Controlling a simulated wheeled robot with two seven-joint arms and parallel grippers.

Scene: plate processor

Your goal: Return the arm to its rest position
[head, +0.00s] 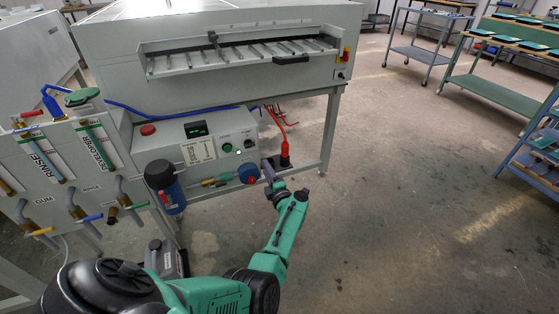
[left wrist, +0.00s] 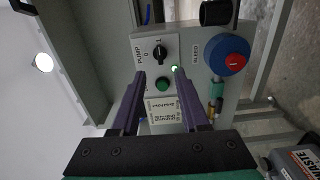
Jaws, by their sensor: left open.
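My left gripper (head: 267,172) is in front of the lower right of the grey control box (head: 176,150) in the head view. Its purple fingers are apart, with nothing between them that it holds. In the left wrist view, the gripper (left wrist: 159,73) faces the panel with the PUMP switch (left wrist: 160,51), a green button (left wrist: 163,85) and a small lit green lamp (left wrist: 174,69). I cannot tell the exact gap to the panel. My right gripper is not in view.
The plate processor (head: 215,72) stands above the box on grey legs. A blue filter (head: 165,187) hangs at the box's left. Valves and hoses crowd the RINSE and DEVELOPER panel (head: 75,160). A WASTE container (left wrist: 295,163) is at lower right. Open floor (head: 400,190) lies right.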

